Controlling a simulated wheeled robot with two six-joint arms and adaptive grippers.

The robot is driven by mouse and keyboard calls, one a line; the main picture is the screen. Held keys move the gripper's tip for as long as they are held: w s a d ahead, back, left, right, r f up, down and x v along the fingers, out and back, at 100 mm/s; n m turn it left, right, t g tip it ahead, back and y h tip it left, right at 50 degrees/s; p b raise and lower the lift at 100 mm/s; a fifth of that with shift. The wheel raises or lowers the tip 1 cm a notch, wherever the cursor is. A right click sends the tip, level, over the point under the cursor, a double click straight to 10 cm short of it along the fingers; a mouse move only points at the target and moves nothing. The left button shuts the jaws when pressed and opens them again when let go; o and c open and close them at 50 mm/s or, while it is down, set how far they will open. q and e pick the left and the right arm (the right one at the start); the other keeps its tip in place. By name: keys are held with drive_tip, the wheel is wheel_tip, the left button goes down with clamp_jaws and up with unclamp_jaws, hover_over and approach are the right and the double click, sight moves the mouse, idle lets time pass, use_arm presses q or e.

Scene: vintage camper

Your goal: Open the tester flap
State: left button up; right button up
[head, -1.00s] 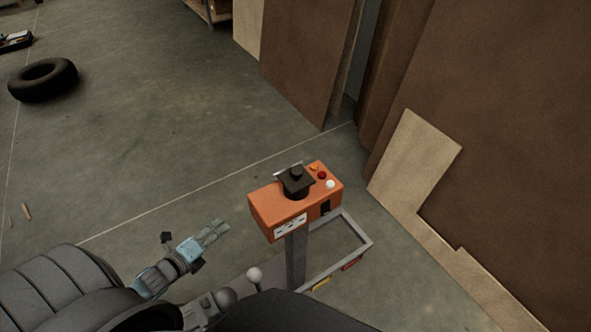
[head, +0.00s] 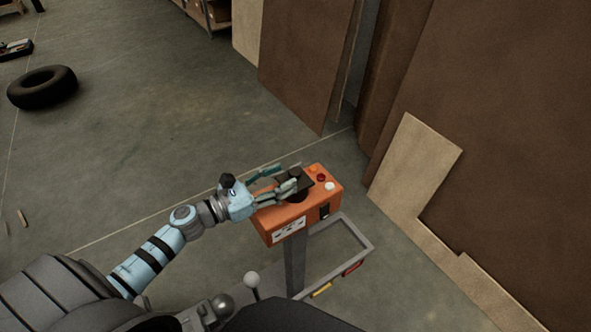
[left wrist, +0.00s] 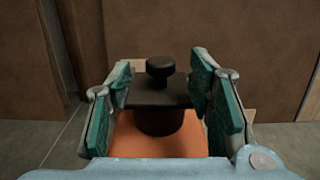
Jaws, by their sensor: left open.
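The orange tester box (head: 272,229) stands on a grey post. Its black flap (head: 305,184), a flat plate with a round knob, lies over a dark round part on the box top. In the left wrist view the flap (left wrist: 161,93) and its knob (left wrist: 160,68) show between the fingers, with the orange top (left wrist: 150,143) below. My left gripper (head: 281,178) is open at the left side of the flap; its fingers (left wrist: 160,95) stand on either side of the flap, and I cannot tell whether they touch it. My right gripper is not in view.
A grey tray frame (head: 369,246) is below the box. Brown boards (head: 500,150) lean at the right. A tire (head: 42,87) lies far left. The floor between is open.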

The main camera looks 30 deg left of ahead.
sight(295, 172)
use_arm(q)
drive_tip(key=shift+p+x, duration=0.5)
drive_tip(key=shift+x, duration=1.85)
drive_tip(key=shift+d, duration=0.1)
clamp_jaws()
